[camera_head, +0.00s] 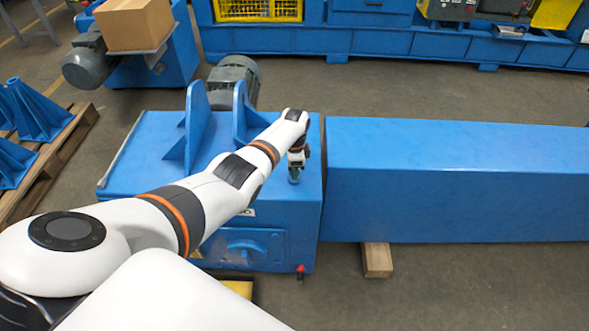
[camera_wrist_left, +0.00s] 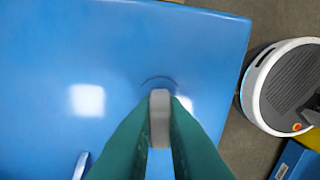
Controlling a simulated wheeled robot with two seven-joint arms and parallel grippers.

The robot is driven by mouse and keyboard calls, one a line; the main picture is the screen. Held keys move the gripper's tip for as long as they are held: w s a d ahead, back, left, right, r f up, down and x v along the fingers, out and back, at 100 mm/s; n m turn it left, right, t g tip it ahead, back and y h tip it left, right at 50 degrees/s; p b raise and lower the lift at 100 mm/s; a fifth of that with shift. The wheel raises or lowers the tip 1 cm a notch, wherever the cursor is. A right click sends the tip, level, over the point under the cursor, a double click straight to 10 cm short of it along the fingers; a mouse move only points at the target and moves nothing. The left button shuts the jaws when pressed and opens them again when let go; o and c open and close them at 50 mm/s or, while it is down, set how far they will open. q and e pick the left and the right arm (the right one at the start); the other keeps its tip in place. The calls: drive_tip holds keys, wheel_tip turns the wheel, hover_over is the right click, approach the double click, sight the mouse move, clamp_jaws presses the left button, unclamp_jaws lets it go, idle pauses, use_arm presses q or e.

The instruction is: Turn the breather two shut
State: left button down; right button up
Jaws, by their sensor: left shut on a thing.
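In the left wrist view, a pale grey, narrow piece that looks like the breather's grip (camera_wrist_left: 160,117) stands on the blue top of the housing (camera_wrist_left: 80,60). My left gripper (camera_wrist_left: 160,125) has its teal fingers on both sides of this piece and is shut on it. A dark curved line shows on the blue surface just beyond it. In the head view, my left gripper (camera_head: 295,174) points down at the right part of the housing's top (camera_head: 140,172). There the fingers and wrist hide the breather. No label on it can be read. My right gripper is not in view.
Two upright blue brackets (camera_head: 196,125) and a grey motor (camera_head: 235,76) stand behind my left arm. A long blue guard (camera_head: 450,170) lies to the right, with a narrow gap. A small red fitting (camera_head: 300,272) sits low on the housing's front. Open floor lies in front.

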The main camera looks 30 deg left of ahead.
use_arm(q)
drive_tip(key=shift+w+r+m, duration=0.15)
drive_tip(key=shift+r+m, duration=0.05)
drive_tip(key=shift+m, duration=0.4)
drive_tip(key=c, duration=1.5)
unclamp_jaws()
drive_tip(key=shift+r, duration=0.45)
wheel_tip(320, 180, up, 11)
drive_tip(key=shift+r+p, duration=0.1)
drive_tip(key=shift+p, duration=1.15)
